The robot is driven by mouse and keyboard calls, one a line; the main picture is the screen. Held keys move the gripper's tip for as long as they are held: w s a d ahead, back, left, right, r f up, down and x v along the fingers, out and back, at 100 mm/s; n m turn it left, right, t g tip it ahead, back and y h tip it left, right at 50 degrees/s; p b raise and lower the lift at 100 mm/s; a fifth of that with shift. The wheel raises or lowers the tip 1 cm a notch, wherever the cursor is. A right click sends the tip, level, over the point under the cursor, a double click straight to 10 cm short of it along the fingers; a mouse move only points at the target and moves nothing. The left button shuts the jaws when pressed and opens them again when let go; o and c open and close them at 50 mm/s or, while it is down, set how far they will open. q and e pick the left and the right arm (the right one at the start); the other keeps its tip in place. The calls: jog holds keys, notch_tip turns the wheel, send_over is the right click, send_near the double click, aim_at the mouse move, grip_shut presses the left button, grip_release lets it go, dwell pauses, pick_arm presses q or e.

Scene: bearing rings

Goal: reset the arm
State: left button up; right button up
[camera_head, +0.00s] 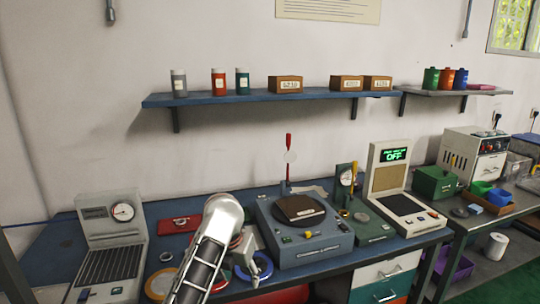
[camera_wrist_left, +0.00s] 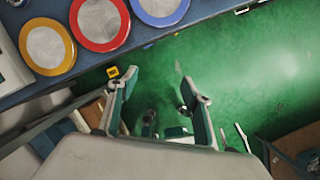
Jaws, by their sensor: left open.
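My left arm (camera_head: 207,250) rises from the bottom of the head view in front of the workbench. My right gripper is in neither view.
A yellow-rimmed dish (camera_wrist_left: 46,46), a red-rimmed dish (camera_wrist_left: 99,24) and a blue-rimmed dish (camera_wrist_left: 160,9) lie along the bench edge near the gripper. A blue-grey machine (camera_head: 310,249) and a gauge unit (camera_head: 111,250) stand on the bench. A shelf (camera_head: 225,98) hangs above.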

pick_arm(q)
jog(key=s+a+f+n+t+h, duration=0.1)
jog(key=s+a+f+n, duration=0.1)
jog(key=s+f+n, duration=0.35)
jog(key=s+a+f+n, duration=0.1)
jog(key=s+f+n, duration=0.1)
jog(key=f+n, duration=0.65)
jog(key=s+a+f+n+t+h, duration=0.15)
jog(key=s+f+n, duration=0.3)
jog(key=f, duration=0.45)
jog(key=s+a+f+n+t, duration=0.1)
jog(key=s+a+n, duration=0.2)
jog(key=s+n, duration=0.2)
jog(key=s+a+n+t+y, duration=0.1)
jog(key=s+a+n+t, duration=0.1)
jog(key=s+n, duration=0.4)
jog(key=s+a+f+n+t, duration=0.1)
jog(key=s+a+n+t, duration=0.1)
jog(key=s+a+n, duration=0.2)
jog(key=shift+s+a+f+n, duration=0.4)
jog(key=shift+s+n, duration=0.55)
jog(key=shift+s, duration=0.8)
